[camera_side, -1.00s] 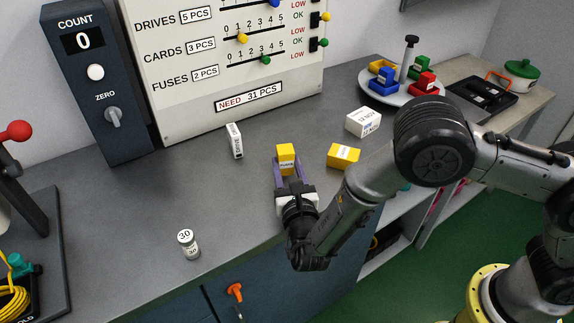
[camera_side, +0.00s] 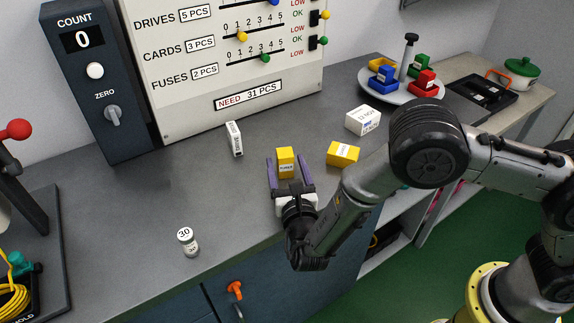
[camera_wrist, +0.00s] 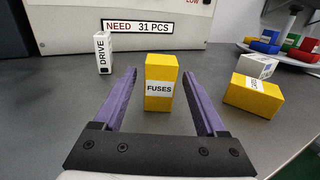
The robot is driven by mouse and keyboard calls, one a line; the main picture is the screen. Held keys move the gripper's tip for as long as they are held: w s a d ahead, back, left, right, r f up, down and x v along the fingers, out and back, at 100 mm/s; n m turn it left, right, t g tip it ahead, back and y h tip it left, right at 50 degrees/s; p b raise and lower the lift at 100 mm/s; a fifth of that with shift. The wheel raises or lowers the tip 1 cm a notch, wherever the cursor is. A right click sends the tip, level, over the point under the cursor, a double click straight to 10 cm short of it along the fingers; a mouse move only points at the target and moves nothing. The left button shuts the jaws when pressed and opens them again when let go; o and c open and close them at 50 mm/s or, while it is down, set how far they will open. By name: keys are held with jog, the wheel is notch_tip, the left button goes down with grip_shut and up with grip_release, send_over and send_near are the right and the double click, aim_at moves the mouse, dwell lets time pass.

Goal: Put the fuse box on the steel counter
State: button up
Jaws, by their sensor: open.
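The fuse box is a yellow box labelled FUSES (camera_wrist: 160,88). It stands upright on the grey steel counter (camera_side: 130,220), and it also shows in the side view (camera_side: 285,163). My gripper (camera_wrist: 162,82) has two purple fingers and is open. Its fingers lie on either side of the fuse box, with a visible gap on each side in the wrist view. In the side view my gripper (camera_side: 288,158) is low over the counter, near its front edge.
A yellow box labelled CARDS (camera_wrist: 252,95) lies close to the right. A white DRIVE box (camera_side: 234,139) stands to the left, and another white box (camera_side: 363,120) lies at the back right. A small jar marked 30 (camera_side: 188,242) stands front left. The counter's left middle is clear.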

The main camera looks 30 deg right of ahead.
jog(key=shift+f, duration=0.2)
jog(key=shift+s+a+r, duration=0.15)
jog(key=shift+s+r, duration=0.1)
jog(key=v, duration=1.1)
jog(key=shift+s+r, duration=0.25)
